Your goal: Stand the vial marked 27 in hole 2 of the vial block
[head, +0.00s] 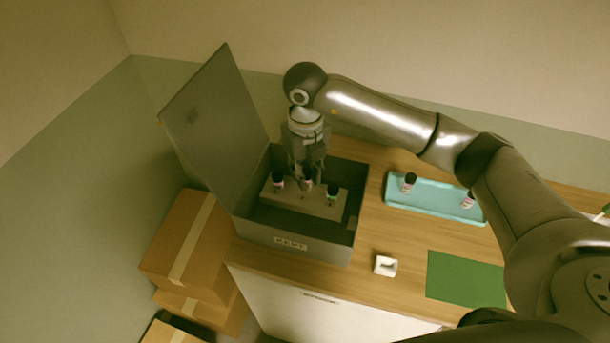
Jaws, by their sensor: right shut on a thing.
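The vial block (305,204) is a grey block inside an open dark box. My right gripper (306,178) points down over its middle and is shut on a vial (307,186), mostly hidden by the fingers. I cannot tell whether this vial is seated in a hole. A dark-capped vial with a pinkish label (279,185) stands in the block to its left. A dark-capped vial with a green band (332,193) stands to its right. The vial numbers and hole numbers are too small to read. My left gripper is not in view.
The dark box (290,242) has its lid (215,120) raised at the left. A teal tray (430,198) with two dark-capped vials (409,182) (468,199) lies to the right. A white square piece (385,265) and green mat (465,278) lie in front. Cartons (187,245) stand at left.

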